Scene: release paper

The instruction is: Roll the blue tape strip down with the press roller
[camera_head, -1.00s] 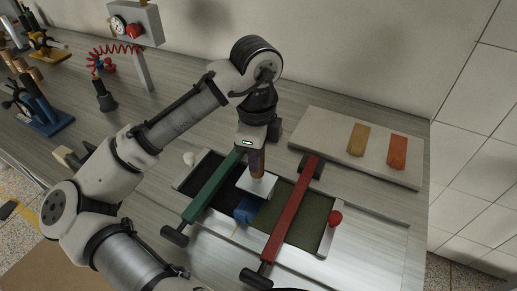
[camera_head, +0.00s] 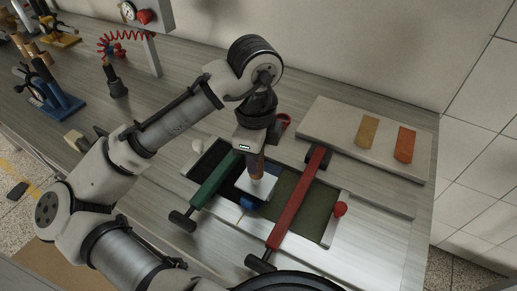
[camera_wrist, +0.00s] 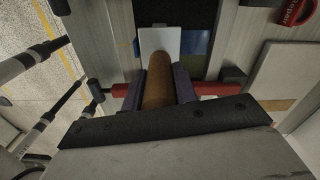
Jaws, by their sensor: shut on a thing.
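My gripper (camera_head: 252,163) is shut on the brown handle of the press roller (camera_wrist: 158,88), whose fingers sit on both sides of it in the wrist view. The roller's pale, flat-looking head (camera_head: 257,184) is low over the dark panel between the green and red bars. The blue tape strip (camera_head: 247,203) shows at the head's near side, partly hidden by it. In the wrist view, blue (camera_wrist: 196,42) shows beside the pale head (camera_wrist: 160,42). I cannot tell whether the head touches the strip.
A green bar (camera_head: 214,180) and a red bar (camera_head: 297,200) flank the roller closely. A red knob (camera_head: 340,208) stands to the right. A grey board (camera_head: 335,122) carries a yellow strip (camera_head: 367,131) and an orange strip (camera_head: 404,145). A red ring-like object (camera_head: 285,121) lies behind my gripper.

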